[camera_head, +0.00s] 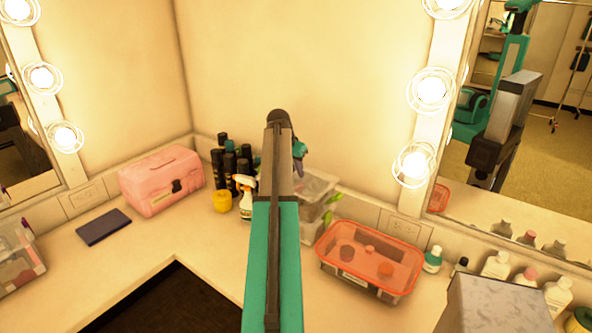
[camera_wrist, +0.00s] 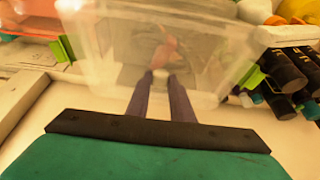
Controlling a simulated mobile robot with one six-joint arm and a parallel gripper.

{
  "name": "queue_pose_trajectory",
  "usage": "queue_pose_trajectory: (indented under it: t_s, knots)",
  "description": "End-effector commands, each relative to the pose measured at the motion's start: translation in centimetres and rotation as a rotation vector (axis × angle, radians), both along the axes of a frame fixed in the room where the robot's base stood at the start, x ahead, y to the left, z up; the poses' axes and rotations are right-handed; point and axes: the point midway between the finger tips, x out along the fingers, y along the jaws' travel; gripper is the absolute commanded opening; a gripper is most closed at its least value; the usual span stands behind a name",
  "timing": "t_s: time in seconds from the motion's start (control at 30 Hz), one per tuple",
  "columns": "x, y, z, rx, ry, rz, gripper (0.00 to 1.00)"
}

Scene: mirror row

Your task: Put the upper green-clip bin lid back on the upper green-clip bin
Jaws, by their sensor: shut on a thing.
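My gripper (camera_wrist: 160,85) is shut, its two dark fingers close together at a small pale piece in the wrist view. That piece seems to be part of the clear upper green-clip bin lid (camera_wrist: 212,62). Clear plastic fills the upper middle, with a green clip at each side; I cannot tell where the lid ends and the bin begins. In the head view, the clear upper green-clip bin (camera_head: 318,186) stands in the corner, partly behind my arm, above another clear bin (camera_head: 307,230). My gripper (camera_head: 300,155) is mostly hidden there, so contact between lid and bin is unclear.
An orange-lidded box (camera_head: 368,258) stands close on the right. Dark bottles (camera_head: 222,160), a spray bottle (camera_head: 245,197) and a yellow jar (camera_head: 222,201) crowd the left. A pink case (camera_head: 160,180) is farther left. The mirror (camera_head: 525,130) is on the right.

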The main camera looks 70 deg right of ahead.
Motion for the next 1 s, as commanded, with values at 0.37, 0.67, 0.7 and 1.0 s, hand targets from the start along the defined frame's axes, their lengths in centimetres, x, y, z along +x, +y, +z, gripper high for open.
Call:
queue_pose_trajectory:
  t_s: [0.37, 0.67, 0.7, 1.0]
  knots:
    - [0.0, 0.0, 0.0, 0.000, 0.000, 0.000, 0.42]
    - [0.0, 0.0, 0.0, 0.000, 0.000, 0.000, 0.42]
    - [0.0, 0.0, 0.1, 0.000, 0.000, 0.000, 0.42]
    - [0.2, 0.6, 1.4, -0.001, -0.001, 0.000, 0.42]
